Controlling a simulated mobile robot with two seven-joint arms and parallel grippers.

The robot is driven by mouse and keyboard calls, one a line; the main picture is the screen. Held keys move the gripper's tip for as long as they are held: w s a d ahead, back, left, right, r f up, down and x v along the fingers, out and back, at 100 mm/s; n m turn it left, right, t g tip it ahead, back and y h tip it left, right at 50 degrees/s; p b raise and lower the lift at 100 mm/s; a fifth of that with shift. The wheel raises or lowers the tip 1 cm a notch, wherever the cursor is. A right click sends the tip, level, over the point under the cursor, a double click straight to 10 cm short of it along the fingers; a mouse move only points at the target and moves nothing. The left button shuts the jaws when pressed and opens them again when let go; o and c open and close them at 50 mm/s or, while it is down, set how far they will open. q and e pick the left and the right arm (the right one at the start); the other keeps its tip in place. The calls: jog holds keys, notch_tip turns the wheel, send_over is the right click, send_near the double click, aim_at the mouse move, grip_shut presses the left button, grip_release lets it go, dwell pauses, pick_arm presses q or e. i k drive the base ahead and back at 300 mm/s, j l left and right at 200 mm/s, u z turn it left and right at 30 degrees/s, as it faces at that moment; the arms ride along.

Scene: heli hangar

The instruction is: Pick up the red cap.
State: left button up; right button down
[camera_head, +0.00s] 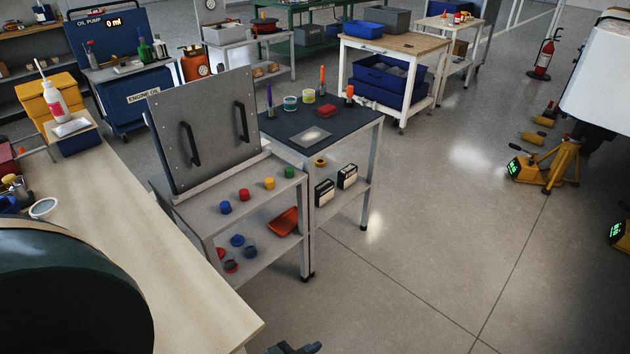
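A red cap (244,194) stands on the upper grey shelf of a small metal cart (207,214), in a row between a blue cap (226,207) and a yellow cap (269,183). A green cap (290,172) ends the row on the right. Another red cap-like piece (221,253) lies on the lower shelf beside several blue and red pieces. A small dark part cut off by the bottom edge cannot be identified.
A grey panel with two black handles (203,131) stands behind the caps. An orange tray (284,221) lies on the lower shelf. A dark-topped table (283,127) with tapes and markers adjoins the cart. A wooden bench (150,215) runs along the left.

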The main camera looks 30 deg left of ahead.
aim_at(244, 194)
jog(key=i+l+u, duration=0.2)
jog(key=i, duration=0.2)
jog(key=i+u, duration=0.25)
jog(key=i+l+u, duration=0.2)
jog(key=i, duration=0.25)
jog(key=i+j+u, duration=0.1)
jog(key=i+u, duration=0.15)
jog(key=u, duration=0.2)
jog(key=i+u, duration=0.4)
jog(key=i+l+u, duration=0.1)
jog(key=u, duration=0.35)
jog(key=i, duration=0.05)
